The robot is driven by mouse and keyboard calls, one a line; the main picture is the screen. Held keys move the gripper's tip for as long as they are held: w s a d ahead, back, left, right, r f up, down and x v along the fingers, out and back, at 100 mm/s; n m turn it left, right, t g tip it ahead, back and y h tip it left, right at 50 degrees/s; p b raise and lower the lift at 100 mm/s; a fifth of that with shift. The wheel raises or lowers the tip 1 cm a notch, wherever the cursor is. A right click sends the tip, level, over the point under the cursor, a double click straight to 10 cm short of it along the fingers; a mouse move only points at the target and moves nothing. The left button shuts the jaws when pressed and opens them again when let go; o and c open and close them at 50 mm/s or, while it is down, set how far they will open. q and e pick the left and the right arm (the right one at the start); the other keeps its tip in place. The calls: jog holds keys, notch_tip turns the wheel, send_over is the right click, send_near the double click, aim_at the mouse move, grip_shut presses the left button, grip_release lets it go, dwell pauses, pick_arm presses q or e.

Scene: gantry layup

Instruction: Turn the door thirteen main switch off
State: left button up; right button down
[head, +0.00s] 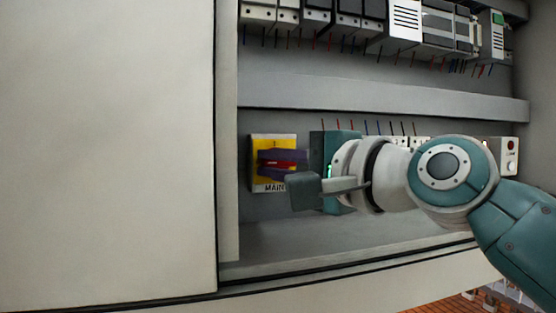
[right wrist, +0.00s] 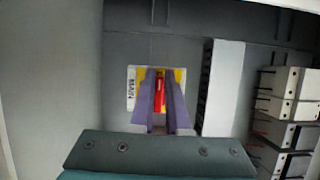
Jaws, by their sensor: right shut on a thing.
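The main switch (head: 257,178) is a yellow plate lettered MAIN with a red handle (head: 280,164), low at the left inside the open cabinet. The handle lies about level in the head view. My right gripper (head: 281,161) reaches in from the right and is shut on the red handle, with a purple finger on either side of it. In the right wrist view the handle (right wrist: 160,92) shows between the two fingers (right wrist: 160,105), in front of the yellow plate (right wrist: 180,75). The fingers hide part of the plate. My left gripper is not in view.
A pale cabinet panel (head: 110,150) fills the left. A grey duct (head: 380,98) crosses above the switch, with a row of modules (head: 345,20) and wires higher up. More devices stand just right of the switch, partly behind my arm. The cabinet floor (head: 300,240) is clear.

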jog(key=shift+w+d+f, duration=0.15)
jog(key=shift+w+d, duration=0.05)
jog(key=shift+d, duration=0.25)
jog(key=c, duration=0.9)
grip_release()
jog(key=shift+s+a, duration=0.15)
jog(key=shift+a, duration=0.05)
jog(key=b+v, duration=0.5)
jog(key=v, duration=0.5)
jog(key=shift+b, duration=0.35)
jog(key=shift+o, duration=0.3)
